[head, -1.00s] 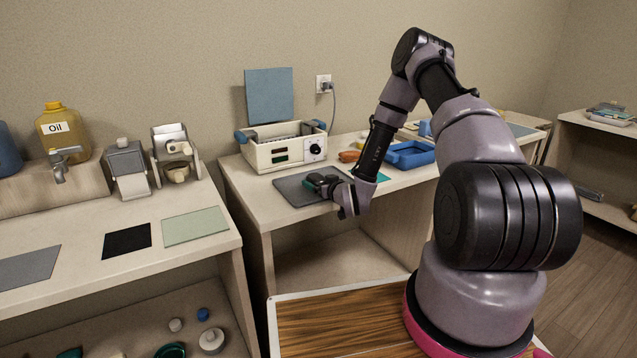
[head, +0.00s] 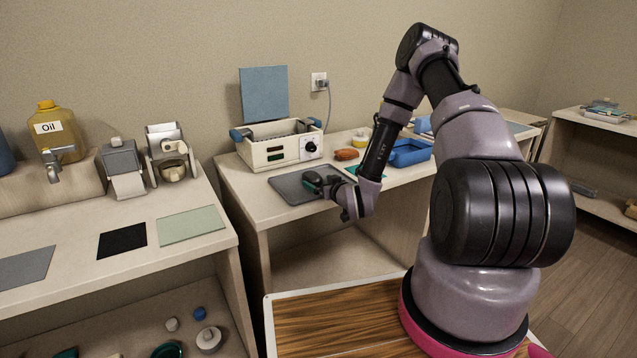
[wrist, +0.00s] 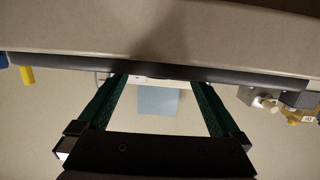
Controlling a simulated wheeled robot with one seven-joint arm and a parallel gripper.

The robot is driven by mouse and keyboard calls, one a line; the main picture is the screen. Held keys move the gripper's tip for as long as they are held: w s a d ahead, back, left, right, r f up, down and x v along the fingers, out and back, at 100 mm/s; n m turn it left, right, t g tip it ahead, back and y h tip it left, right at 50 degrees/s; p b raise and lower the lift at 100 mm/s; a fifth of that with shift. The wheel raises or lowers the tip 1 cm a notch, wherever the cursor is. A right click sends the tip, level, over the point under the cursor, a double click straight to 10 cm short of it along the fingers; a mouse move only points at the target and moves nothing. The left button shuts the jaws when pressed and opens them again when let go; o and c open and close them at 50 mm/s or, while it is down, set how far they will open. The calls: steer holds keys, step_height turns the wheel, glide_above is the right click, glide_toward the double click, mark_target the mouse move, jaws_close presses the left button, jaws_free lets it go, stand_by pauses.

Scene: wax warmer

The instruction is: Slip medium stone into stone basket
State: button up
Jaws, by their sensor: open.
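My gripper (head: 318,182) is low over the dark grey mat (head: 288,188) on the middle table, in front of the white warmer. Its green-lined fingers are apart in the wrist view (wrist: 160,85), with nothing visible between them. I cannot make out a medium stone in either view; the gripper covers part of the mat. The white warmer (head: 280,148) has an open top with a slatted or wire interior and blue end handles. I cannot tell whether this interior is the stone basket.
An orange-brown item (head: 346,154) and a blue tray (head: 411,150) lie right of the warmer. A blue panel (head: 264,94) stands behind it. The left counter holds an oil jug (head: 56,135), dispensers and flat mats. The wrist view looks along the tabletop edge (wrist: 160,35).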

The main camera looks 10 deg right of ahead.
steer(key=shift+v, duration=1.85)
steer(key=shift+s+d, duration=0.1)
